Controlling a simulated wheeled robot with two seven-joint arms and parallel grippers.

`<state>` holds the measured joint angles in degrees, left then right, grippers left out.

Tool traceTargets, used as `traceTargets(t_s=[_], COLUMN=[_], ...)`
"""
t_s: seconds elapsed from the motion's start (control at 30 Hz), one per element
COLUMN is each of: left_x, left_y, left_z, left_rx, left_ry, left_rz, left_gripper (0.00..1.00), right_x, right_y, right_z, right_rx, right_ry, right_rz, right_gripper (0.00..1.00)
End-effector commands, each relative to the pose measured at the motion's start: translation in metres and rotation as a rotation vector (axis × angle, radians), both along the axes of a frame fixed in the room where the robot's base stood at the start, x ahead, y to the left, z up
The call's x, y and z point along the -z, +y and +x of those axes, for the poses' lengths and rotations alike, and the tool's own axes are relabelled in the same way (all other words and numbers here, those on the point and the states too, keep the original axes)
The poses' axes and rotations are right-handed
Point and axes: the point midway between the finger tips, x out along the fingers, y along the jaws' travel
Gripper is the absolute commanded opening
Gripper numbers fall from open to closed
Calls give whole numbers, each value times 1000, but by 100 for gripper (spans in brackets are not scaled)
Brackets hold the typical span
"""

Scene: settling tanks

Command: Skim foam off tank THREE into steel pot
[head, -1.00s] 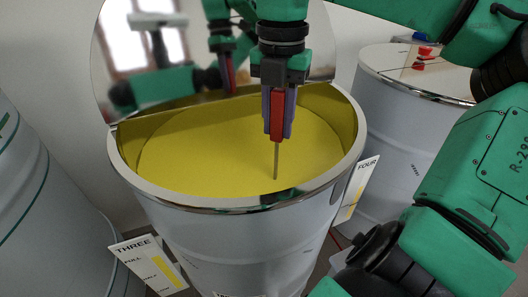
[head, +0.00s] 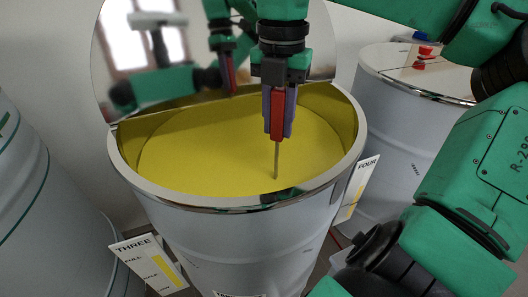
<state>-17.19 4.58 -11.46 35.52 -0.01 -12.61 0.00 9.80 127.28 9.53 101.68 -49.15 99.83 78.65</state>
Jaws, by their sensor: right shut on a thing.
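Tank THREE (head: 230,235) is a round grey drum with a steel rim. Its hinged, mirror-like lid (head: 165,80) stands open at the back. A flat yellow surface (head: 200,150) fills it below the rim; I cannot tell foam from liquid. My right gripper (head: 279,135) points down over the tank, shut on the red handle (head: 277,112) of a tool. A thin metal rod (head: 277,160) runs down from the handle, and its lower end meets the yellow surface near the front rim. Anything below the surface is hidden. The steel pot and my left gripper are not in view.
A level card marked THREE (head: 148,264) juts out at the front left. A card marked FOUR (head: 358,189) is at the right. Another grey drum (head: 385,140) stands close on the right with a red item (head: 426,62) on top. A further drum (head: 40,220) stands on the left.

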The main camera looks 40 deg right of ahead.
Motion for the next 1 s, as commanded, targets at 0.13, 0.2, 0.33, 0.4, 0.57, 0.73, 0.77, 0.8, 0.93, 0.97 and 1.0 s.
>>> traceTargets(t_s=[0.13,0.2,0.33,0.4,0.57,0.73,0.77,0.8,0.93,0.97,1.0], left_x=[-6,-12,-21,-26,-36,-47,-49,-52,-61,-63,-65], left_y=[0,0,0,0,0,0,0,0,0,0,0], left_z=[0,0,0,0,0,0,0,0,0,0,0], left_rx=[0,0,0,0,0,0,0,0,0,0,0], left_ry=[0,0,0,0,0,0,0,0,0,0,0], left_rz=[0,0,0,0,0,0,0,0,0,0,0], left_gripper=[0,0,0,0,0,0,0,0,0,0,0], right_x=[-7,-13,-23,-29,-41,-53,-55,-58,-68,-70,-73], right_y=[0,0,0,0,0,0,0,0,0,0,0], right_z=[0,0,0,0,0,0,0,0,0,0,0], right_rx=[0,0,1,1,1,1,1,1,0,0,0], right_ry=[-1,0,0,0,-1,-1,-1,-1,-1,0,0], right_rz=[0,-1,-1,-1,0,0,0,0,0,0,0], right_gripper=[0,0,0,0,0,0,0,0,0,0,0])
